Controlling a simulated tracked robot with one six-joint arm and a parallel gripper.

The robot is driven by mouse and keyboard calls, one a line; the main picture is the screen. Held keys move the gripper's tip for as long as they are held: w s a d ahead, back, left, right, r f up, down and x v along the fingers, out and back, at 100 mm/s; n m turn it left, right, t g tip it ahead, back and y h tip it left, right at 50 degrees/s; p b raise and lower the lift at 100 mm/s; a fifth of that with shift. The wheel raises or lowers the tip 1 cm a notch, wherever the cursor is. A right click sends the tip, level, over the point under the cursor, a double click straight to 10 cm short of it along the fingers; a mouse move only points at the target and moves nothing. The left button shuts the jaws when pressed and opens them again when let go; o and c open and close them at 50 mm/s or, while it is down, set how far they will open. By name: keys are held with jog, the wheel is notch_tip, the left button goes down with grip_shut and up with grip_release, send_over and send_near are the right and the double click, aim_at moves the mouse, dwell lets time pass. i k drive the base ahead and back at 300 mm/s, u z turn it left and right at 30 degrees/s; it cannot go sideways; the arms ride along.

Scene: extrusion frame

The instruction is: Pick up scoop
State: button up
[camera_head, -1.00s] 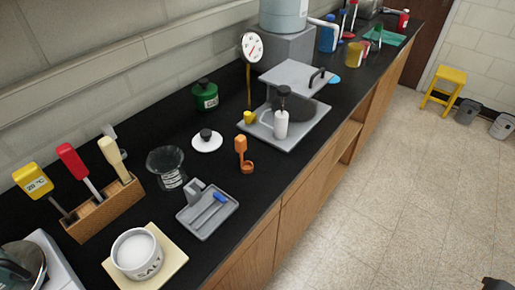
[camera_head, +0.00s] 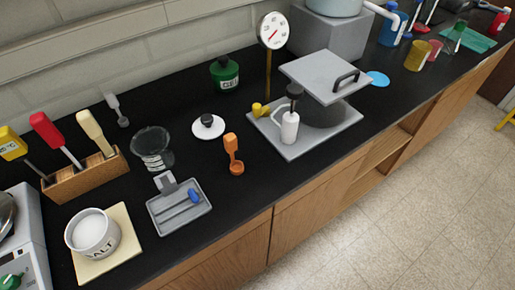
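An orange scoop (camera_head: 233,153) with a small round cup at its lower end is on the black counter, between the grey tray and the white disc-shaped lid. Its handle points away toward the wall. Nothing covers it. My gripper is not in view.
The grey tray (camera_head: 159,227) with a blue-ended tool, a glass beaker (camera_head: 152,147) and a white lid (camera_head: 208,128) are near the scoop. A grey plate (camera_head: 345,122) with a pump bottle (camera_head: 290,126) stands to its right. Left are a wooden tool rack (camera_head: 84,184) and a salt pot (camera_head: 93,236).

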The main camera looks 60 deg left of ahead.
aim_at(237, 166)
jog(key=i, duration=1.4)
jog(key=u, duration=3.85)
